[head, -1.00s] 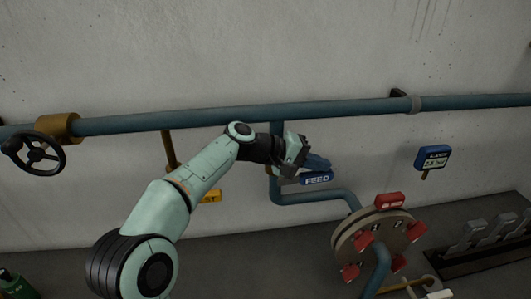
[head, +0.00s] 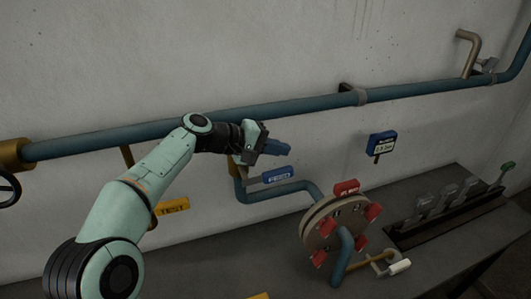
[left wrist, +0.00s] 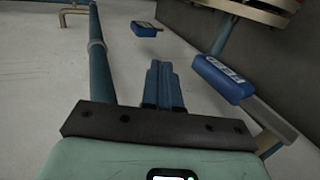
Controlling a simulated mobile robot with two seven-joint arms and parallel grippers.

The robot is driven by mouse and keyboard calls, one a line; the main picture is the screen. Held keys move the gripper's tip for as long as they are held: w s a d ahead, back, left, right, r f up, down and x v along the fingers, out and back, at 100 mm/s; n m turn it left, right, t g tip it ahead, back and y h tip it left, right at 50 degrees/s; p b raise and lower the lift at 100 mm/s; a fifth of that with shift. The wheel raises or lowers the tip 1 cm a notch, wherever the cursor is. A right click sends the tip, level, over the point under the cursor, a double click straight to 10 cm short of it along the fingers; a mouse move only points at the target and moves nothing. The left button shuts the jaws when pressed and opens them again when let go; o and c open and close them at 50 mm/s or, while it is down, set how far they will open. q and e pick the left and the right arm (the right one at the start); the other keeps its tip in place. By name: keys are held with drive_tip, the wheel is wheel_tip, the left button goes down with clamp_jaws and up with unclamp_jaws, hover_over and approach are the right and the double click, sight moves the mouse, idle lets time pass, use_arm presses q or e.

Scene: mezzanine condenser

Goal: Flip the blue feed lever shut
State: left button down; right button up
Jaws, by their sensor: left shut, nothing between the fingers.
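The blue feed lever (head: 277,175), labelled FEED, sticks out sideways to the right of a vertical blue pipe in the head view. In the left wrist view, its blue grip (left wrist: 222,78) is right of my fingers, with a grey bar running to the lower right. My left gripper (head: 277,149) is just above the lever in the head view, its blue fingers pointing right. The left fingers (left wrist: 163,85) are closed together and empty, with a gap to the grip in the wrist view. The lever's pivot is partly hidden behind my gripper. My right gripper is not in view.
A long blue pipe (head: 290,108) runs along the wall above. A yellow TEST tag (head: 172,208) hangs left, near my arm. Several grey levers (head: 448,196) are further right.

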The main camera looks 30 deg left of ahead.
sight(277, 170)
use_arm(q)
wheel_tip(277, 170, up, 9)
drive_tip(key=shift+a+r, duration=0.15)
drive_tip(key=shift+r, duration=0.05)
idle(0.4)
